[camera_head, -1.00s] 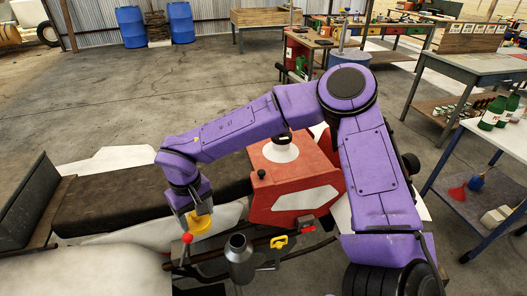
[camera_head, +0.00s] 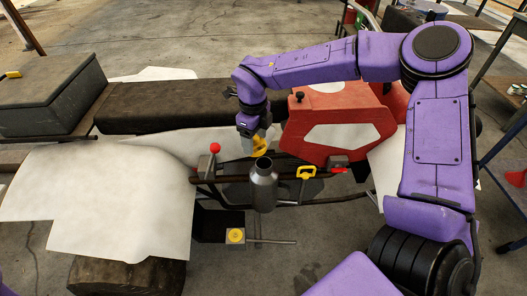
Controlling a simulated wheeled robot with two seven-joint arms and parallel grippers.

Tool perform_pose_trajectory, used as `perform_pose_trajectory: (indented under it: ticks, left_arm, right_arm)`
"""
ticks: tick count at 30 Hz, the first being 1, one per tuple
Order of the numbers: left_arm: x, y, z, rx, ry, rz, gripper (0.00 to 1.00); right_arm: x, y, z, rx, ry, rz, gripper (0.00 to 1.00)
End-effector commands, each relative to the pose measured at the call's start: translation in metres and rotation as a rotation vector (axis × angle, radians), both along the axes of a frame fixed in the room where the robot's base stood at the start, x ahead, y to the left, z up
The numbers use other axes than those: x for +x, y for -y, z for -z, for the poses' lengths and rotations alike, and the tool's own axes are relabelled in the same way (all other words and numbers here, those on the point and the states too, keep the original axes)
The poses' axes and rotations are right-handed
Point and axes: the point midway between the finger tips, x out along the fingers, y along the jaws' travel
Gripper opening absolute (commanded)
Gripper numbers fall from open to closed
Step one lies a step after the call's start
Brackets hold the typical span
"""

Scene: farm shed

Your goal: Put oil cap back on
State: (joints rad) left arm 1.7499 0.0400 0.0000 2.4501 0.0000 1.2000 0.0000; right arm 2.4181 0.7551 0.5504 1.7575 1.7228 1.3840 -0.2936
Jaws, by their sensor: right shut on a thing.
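My right gripper (camera_head: 254,138) reaches in from the right and points down. It is shut on the yellow oil cap (camera_head: 259,151), which looks tilted. The grey metal filler neck (camera_head: 264,188) stands upright with a dark open mouth at its top. The cap is just above and slightly left of that mouth in the picture; a small gap seems to show between them, but the depth is hard to judge. My left gripper is not in view.
A red housing (camera_head: 338,121) stands close behind and right of the neck. A yellow handle (camera_head: 306,172) and a red-knobbed lever (camera_head: 214,149) flank the neck. A box with a yellow top piece (camera_head: 235,236) sits below. White panels (camera_head: 110,205) lie left.

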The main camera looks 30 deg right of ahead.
Motion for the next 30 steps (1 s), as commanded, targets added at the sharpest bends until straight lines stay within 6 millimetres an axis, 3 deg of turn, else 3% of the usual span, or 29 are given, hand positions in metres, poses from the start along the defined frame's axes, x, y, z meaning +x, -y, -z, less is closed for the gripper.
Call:
perform_pose_trajectory:
  ticks: [1,6,12,20,30]
  left_arm:
    - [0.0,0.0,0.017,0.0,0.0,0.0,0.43]
    - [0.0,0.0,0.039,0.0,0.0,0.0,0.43]
    - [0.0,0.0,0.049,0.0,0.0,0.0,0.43]
    - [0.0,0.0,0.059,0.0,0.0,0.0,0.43]
    - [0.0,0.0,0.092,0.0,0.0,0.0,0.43]
  right_arm:
    - [0.002,0.006,0.016,0.001,0.002,0.174,0.38]
    - [0.006,0.024,0.034,0.004,0.003,0.75,0.38]
    - [0.008,0.036,0.042,0.006,0.005,1.119,0.38]
    - [0.008,0.037,0.053,0.004,0.004,1.165,0.38]
    - [0.008,0.036,0.092,0.005,0.004,1.162,0.38]
